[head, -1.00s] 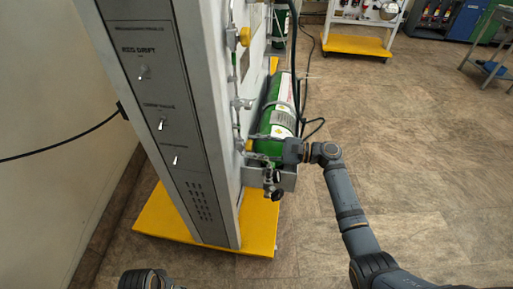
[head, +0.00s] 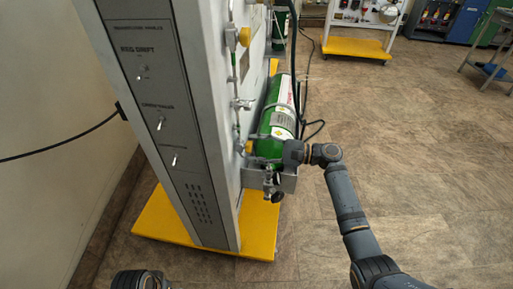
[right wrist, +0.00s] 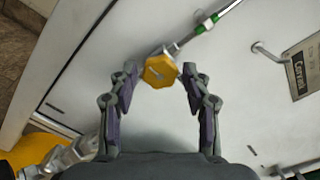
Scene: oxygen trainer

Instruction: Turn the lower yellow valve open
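The lower yellow valve (head: 249,147) is a small yellow knob low on the side of the grey panel, partly hidden by my right gripper in the head view. In the right wrist view, a yellow faceted knob (right wrist: 159,71) sits between and slightly beyond the fingertips. My right gripper (right wrist: 157,84) is open, with a finger on either side of the knob and visible gaps to it. In the head view, my right gripper (head: 256,144) reaches the panel side from the right. My left gripper is not in view; only a dark part of my left arm shows at the bottom.
Another yellow valve (head: 245,37) is higher on the panel. The yellow base (head: 170,232) juts out at the floor.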

